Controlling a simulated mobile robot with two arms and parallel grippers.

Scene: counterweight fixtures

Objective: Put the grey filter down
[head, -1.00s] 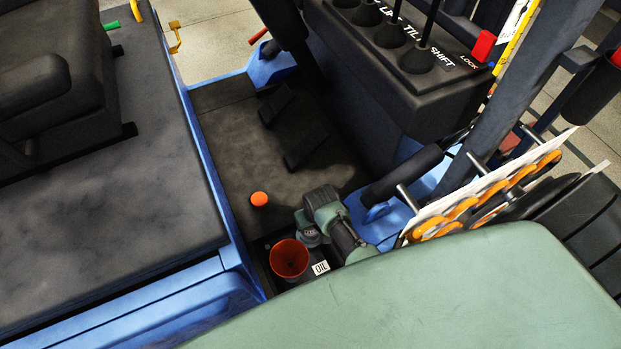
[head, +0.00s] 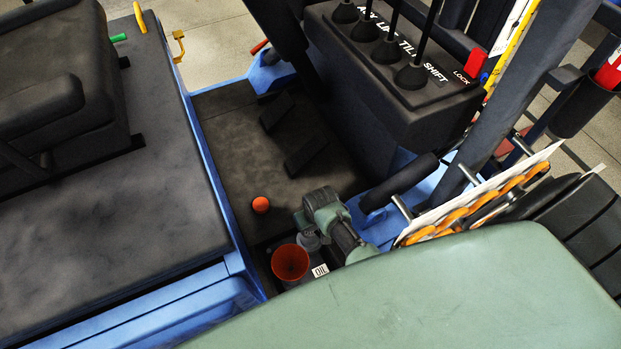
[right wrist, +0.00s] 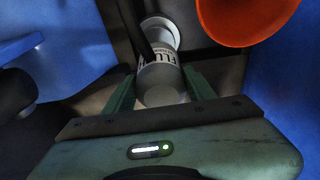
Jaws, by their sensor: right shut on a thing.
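The grey filter (right wrist: 163,84) is a pale grey cylinder with dark lettering, partly cut off by a black strip. In the right wrist view it sits between the two green fingers of my right gripper (right wrist: 160,90), which is shut on it. A pale round flange (right wrist: 160,32) shows just beyond its far end; I cannot tell whether they touch. In the head view my right gripper (head: 309,238) is low in the recess beside the orange-red funnel, and little of the filter shows there. My left gripper is not in view.
The orange-red funnel (head: 290,262) stands close to my right gripper, beside an OIL label (head: 320,270). An orange ball-shaped knob (head: 261,205) is on the dark floor. Blue side walls and a dark lever console (head: 400,90) bound the space. Dark pedals (head: 305,155) lie further back.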

